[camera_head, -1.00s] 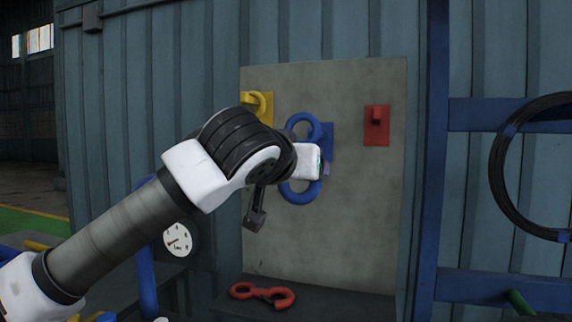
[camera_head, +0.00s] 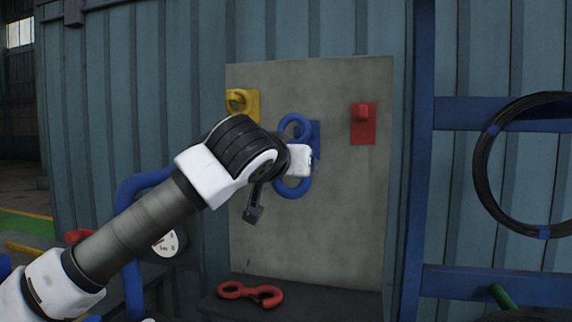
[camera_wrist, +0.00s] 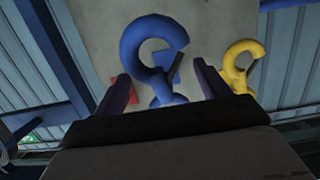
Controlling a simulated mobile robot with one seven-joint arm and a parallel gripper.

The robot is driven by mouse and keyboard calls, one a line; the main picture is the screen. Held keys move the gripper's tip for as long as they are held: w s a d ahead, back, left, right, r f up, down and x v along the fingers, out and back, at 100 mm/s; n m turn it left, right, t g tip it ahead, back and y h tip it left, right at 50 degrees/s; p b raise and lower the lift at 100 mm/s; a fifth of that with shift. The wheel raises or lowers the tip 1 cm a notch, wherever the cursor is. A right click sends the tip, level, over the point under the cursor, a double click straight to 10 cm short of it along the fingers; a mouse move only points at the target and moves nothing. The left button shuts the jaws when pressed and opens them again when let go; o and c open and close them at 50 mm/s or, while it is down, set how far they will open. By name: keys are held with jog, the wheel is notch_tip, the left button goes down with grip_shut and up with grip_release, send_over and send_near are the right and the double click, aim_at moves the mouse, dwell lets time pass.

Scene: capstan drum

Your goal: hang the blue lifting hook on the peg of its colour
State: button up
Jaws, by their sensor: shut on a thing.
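The blue lifting hook (camera_head: 292,190) is upright in front of the grey board, with a ring above and a ring below my gripper. My gripper (camera_wrist: 162,88) is shut on its middle, and the wrist view shows the lower open ring (camera_wrist: 133,45) with a dark latch across its gap. The blue peg plate (camera_head: 315,132) is on the board just right of and behind the upper ring. The peg itself is hidden, so I cannot tell whether the ring is around it. In the head view my wrist covers the fingers and the hook's middle.
The grey board (camera_head: 345,215) also bears a red peg (camera_head: 363,114) with nothing on it, and a yellow peg plate (camera_head: 252,103) with a yellow hook (camera_wrist: 238,65) at it. A red hook (camera_head: 250,291) lies on the ledge below. A black cable coil (camera_head: 480,170) hangs at the right.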

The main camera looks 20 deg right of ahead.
jog(key=p+x, duration=0.1)
jog(key=x, duration=0.6)
jog(key=shift+w+d, duration=0.2)
jog(key=shift+w, duration=0.05)
dwell(0.6)
jog(key=shift+r, duration=0.15)
dwell(0.5)
jog(key=o, duration=1.5)
jog(key=shift+o, duration=0.2)
